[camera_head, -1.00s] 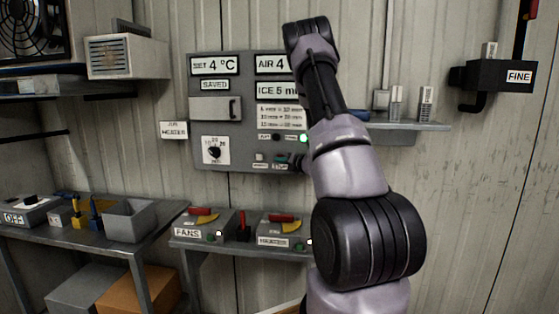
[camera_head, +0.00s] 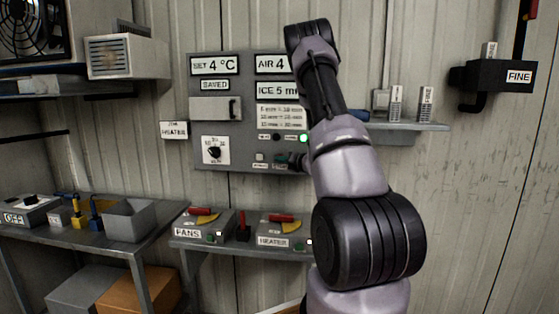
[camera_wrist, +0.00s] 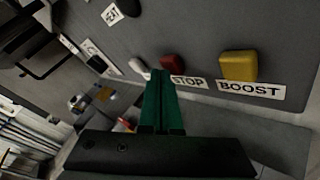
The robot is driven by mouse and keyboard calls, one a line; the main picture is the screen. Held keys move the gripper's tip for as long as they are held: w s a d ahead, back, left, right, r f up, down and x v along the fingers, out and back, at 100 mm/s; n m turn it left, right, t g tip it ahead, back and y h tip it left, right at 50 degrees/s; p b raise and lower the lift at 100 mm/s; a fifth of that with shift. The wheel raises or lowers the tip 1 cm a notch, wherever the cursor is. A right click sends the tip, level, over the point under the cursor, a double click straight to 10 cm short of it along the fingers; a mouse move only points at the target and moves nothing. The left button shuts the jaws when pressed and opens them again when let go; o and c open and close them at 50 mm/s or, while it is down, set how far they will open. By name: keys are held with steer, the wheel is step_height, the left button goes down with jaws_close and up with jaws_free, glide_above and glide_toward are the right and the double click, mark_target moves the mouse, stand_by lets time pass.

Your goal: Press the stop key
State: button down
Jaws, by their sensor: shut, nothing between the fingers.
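The stop key is a red button (camera_wrist: 173,62) on the grey control panel (camera_head: 240,132), with a STOP label (camera_wrist: 188,82) below it in the wrist view. My gripper (camera_wrist: 160,76) has its two green fingers together and empty. Its tips appear just below and left of the red key, beside the label's left end; I cannot tell whether they touch the panel or key. In the head view my gripper (camera_head: 281,158) is at the panel's lower right, and the red key cannot be made out there.
A yellow key (camera_wrist: 238,65) with a BOOST label (camera_wrist: 250,90) is to the right of the red key. A white key (camera_wrist: 139,67) is close on its left. Below the panel, a shelf holds the FANS box (camera_head: 190,232) and HEATER box (camera_head: 273,241), with levers.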

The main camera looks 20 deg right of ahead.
steer(key=shift+w+d, duration=0.15)
steer(key=shift+w, duration=0.15)
steer(key=shift+s, duration=0.1)
stand_by(0.5)
steer(key=shift+s+a, duration=0.55)
steer(key=shift+s, duration=0.15)
steer(key=s+a, duration=0.2)
steer(key=s, duration=0.2)
steer(key=shift+s+a, duration=0.1)
steer(key=shift+a, duration=0.3)
stand_by(0.5)
